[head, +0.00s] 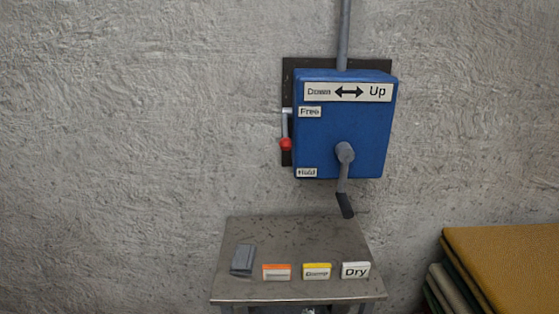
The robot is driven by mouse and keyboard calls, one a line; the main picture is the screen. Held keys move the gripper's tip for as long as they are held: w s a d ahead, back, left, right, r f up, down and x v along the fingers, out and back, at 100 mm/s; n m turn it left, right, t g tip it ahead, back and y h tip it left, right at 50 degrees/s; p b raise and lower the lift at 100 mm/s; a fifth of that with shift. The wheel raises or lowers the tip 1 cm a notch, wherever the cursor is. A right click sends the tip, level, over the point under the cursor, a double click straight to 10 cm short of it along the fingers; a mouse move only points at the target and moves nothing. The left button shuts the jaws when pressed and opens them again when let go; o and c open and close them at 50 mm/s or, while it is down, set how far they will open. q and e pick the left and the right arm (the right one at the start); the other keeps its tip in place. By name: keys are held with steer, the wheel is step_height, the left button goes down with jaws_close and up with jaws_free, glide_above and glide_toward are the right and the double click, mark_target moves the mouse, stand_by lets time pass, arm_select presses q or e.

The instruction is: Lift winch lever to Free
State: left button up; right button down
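The winch is a blue box (325,140) on a dark backing plate fixed to the wall. The winch lever (285,128) is a thin grey rod with a red knob (286,144) on the box's left side. The knob hangs down, between the Free label (310,112) above and the Hold label (306,173) below. A grey crank (345,155) with a dark handle hangs down on the box's front. A label at the top reads Down and Up with a double arrow. Neither of my grippers is in view.
A metal table (300,235) stands below the winch. On it are a grey block (243,259) and orange (277,272), yellow (317,272) and white Dry (356,271) signs. Folded rugs (505,265) are stacked at the lower right. A pipe (344,35) rises above the box. The wall at left is bare.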

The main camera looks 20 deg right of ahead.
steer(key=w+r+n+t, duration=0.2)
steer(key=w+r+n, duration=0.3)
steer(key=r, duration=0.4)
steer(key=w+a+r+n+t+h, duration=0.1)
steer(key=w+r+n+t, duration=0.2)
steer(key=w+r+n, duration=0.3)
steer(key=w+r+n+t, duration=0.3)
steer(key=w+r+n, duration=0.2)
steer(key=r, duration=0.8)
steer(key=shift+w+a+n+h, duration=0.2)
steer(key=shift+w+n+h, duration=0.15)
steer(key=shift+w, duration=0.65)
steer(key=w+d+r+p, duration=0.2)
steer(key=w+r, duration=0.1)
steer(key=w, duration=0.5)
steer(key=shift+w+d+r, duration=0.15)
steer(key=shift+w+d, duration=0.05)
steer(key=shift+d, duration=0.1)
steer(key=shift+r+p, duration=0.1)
steer(key=shift+p, duration=0.25)
